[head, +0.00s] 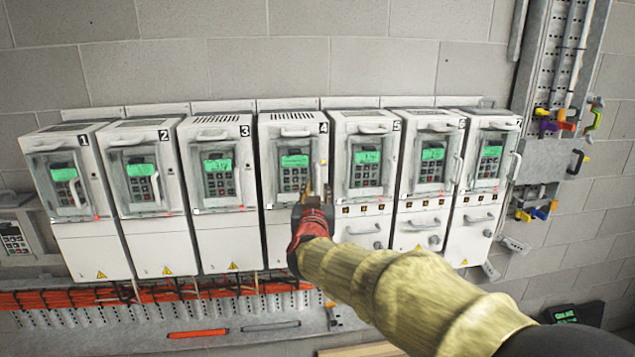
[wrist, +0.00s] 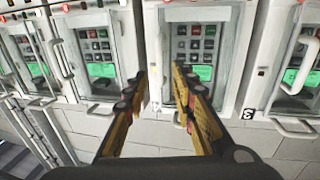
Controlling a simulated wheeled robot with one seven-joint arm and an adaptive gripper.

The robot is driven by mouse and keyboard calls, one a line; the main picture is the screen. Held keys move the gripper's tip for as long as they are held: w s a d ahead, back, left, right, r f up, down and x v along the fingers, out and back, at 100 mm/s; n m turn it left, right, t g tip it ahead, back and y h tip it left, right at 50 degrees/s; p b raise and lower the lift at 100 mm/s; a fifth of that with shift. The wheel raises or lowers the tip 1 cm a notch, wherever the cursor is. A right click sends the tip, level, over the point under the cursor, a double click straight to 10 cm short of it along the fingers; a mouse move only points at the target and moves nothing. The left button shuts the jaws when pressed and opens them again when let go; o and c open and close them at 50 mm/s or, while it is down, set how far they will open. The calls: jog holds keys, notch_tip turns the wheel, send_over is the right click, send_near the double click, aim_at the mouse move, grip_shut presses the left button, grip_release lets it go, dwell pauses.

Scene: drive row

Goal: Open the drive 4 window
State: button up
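Drive 4 (head: 291,215) is a white cabinet in the middle of the row, marked 4 at its top right. Its clear window (head: 294,166) appears closed over a dark keypad and a green display. My gripper (head: 313,190) is at the window's lower right edge, covering part of it and of the upright handle there. The wrist view is upside down, and the drive 4 window (wrist: 196,50) is in its middle. My gripper (wrist: 160,75) is open there, its fingertips apart at the window's handle side. I cannot tell whether they touch the handle.
Drive 3 (head: 228,240) stands to the left and drive 5 (head: 360,230) to the right, both close by with protruding handles. A cable tray (head: 150,298) runs below. The space in front of the left drives is clear.

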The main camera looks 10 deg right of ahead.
aim_at(317, 181)
jog(key=w, duration=0.2)
jog(key=w+d+p, duration=0.1)
jog(key=w, duration=0.2)
jog(key=shift+w+d, duration=0.1)
jog(key=shift+w, duration=0.2)
jog(key=shift+c, duration=1.2)
jog(key=c, duration=0.4)
grip_shut()
